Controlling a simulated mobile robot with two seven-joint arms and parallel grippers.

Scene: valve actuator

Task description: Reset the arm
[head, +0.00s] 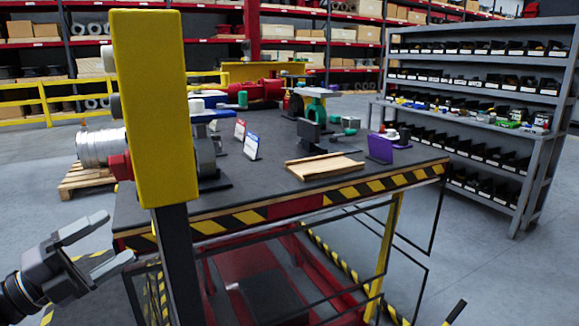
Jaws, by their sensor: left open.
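My left gripper (103,243) is at the lower left, its two grey fingers spread apart with nothing between them. It is in front of the workbench's left front corner, apart from the bench and everything on it. My right gripper is not clearly in view; only a small dark piece shows at the bottom right edge. The workbench (262,195) has a dark top and a yellow-black striped edge. A red actuator assembly (240,91) and green valve parts (312,105) stand toward its back. I cannot tell which valve arm the task means.
A yellow post (155,110) stands close in front and hides the bench's left part. Grey bin shelves (480,65) stand at right. Open floor (490,270) lies at front right.

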